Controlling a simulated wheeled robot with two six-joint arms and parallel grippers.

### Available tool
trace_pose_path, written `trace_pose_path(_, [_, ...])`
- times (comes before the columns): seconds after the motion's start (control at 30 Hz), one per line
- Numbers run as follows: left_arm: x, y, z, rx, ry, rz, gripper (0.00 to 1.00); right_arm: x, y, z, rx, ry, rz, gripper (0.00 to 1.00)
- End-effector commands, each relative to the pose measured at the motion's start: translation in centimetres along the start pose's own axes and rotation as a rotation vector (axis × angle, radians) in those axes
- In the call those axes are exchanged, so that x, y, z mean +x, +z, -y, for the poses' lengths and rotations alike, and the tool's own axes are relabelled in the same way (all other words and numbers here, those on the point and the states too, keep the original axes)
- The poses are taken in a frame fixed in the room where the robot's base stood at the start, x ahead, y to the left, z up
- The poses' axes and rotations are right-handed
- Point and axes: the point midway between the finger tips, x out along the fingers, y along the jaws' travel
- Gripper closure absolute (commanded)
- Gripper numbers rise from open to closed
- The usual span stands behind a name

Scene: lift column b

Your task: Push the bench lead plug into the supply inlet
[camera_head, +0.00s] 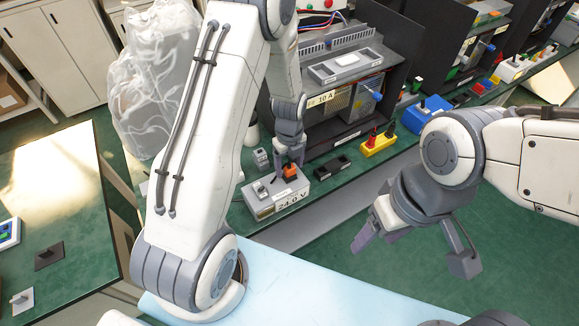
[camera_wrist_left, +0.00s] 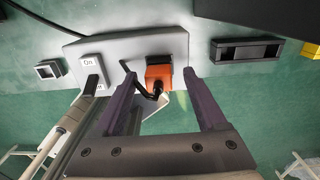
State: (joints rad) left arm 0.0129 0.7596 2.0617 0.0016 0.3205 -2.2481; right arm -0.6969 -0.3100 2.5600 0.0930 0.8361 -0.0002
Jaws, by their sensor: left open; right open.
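The grey-white supply (camera_head: 262,211), labelled 24.0 V, sits on the green bench; its pale top (camera_wrist_left: 110,45) fills the upper left wrist view. An orange plug (camera_head: 290,171) with a black lead stands at the supply's top. In the left wrist view the orange plug (camera_wrist_left: 158,72) meets the supply's face, covering the inlet; how deep it sits I cannot tell. My left gripper (camera_head: 290,158) is open above it, with its purple fingers (camera_wrist_left: 160,82) spread either side, gaps showing. My right gripper (camera_head: 414,250) is open and empty, off to the right.
An On switch (camera_wrist_left: 90,62) is beside the plug. A black socket block (camera_head: 333,168), a yellow terminal block (camera_head: 379,146) and a blue box (camera_head: 428,107) stand to the right. A dark-framed equipment rack (camera_head: 402,60) rises behind. A pale blue surface (camera_head: 290,295) lies in front.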

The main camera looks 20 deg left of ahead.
Motion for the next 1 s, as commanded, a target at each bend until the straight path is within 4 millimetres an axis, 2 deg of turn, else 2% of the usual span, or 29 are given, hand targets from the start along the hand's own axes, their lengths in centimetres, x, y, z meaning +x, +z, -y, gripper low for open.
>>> trace_pose_path(0.3, [-6.0,0.1,0.1,0.000,-0.005,0.004,0.26,0.9,0.1,-0.1,0.000,0.000,0.000,0.36])
trace_pose_path(0.5, [-8.8,0.0,0.0,0.000,-0.001,0.001,0.26,1.2,0.1,-0.1,0.000,0.000,0.000,0.36])
trace_pose_path(0.67, [-9.6,0.0,0.0,0.000,0.001,-0.001,0.26,1.2,0.1,-0.1,0.000,0.000,0.000,0.36])
trace_pose_path(1.0, [-9.6,0.0,0.0,0.000,0.001,-0.001,0.26,1.2,0.1,-0.1,0.000,0.000,0.000,0.36])
